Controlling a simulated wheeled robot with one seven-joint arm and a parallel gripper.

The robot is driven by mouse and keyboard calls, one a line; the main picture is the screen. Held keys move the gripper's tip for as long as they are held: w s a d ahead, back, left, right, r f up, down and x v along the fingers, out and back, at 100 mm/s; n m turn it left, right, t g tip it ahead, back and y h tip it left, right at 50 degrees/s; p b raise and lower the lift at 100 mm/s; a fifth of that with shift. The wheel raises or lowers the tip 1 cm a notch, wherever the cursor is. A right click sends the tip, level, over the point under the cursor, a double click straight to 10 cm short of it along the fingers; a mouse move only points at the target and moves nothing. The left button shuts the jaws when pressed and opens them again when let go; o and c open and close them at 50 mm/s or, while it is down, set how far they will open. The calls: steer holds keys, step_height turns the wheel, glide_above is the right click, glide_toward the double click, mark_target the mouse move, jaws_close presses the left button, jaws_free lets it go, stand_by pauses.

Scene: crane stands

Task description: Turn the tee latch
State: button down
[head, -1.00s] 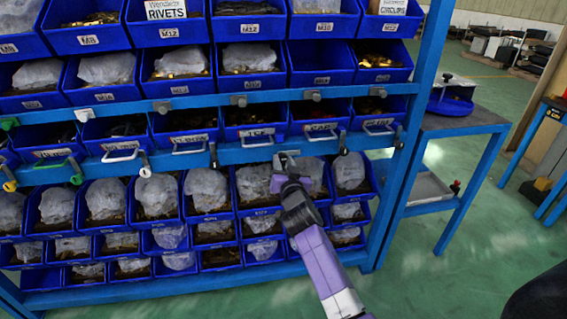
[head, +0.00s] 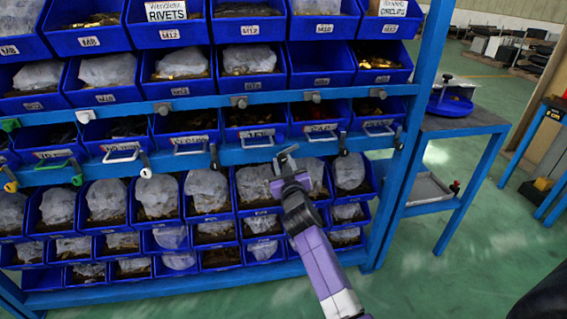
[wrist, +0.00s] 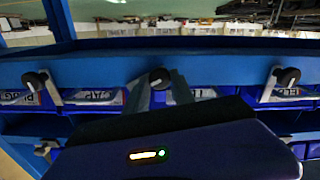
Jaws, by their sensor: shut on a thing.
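The tee latch, with a black round knob (wrist: 160,77) and a grey lever, sits on the blue rail in the middle of the wrist view. It is between the bin labelled CAP (wrist: 98,97) and the bin beside it, whose label is mostly covered. My gripper (wrist: 163,92) is shut on the latch lever, close below the knob; its body hides the lower part. In the head view my gripper (head: 284,158) is at the rail, right of the TEE bin (head: 257,134), and largely covers the latch there.
Similar latches flank it: one (head: 213,156) to the left and one (head: 342,142) to the right in the head view. Bins with bagged parts (head: 206,190) fill the rack above and below the rail (head: 240,155). A blue side table (head: 455,125) stands to the right, with open green floor beyond.

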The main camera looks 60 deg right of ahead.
steer(key=n+p, duration=0.1)
steer(key=n, duration=0.4)
steer(key=shift+n, duration=0.4)
steer(key=n+p, duration=0.1)
steer(key=n, duration=0.3)
steer(key=shift+n, duration=0.4)
steer(key=shift+a+p, duration=0.1)
steer(key=shift+p, duration=0.2)
steer(key=c, duration=1.1)
jaws_free()
steer(key=shift+o, duration=0.2)
steer(key=v, duration=0.7)
steer(key=shift+s+a+b, duration=0.25)
steer(key=shift+b, duration=0.2)
steer(key=shift+w, duration=0.1)
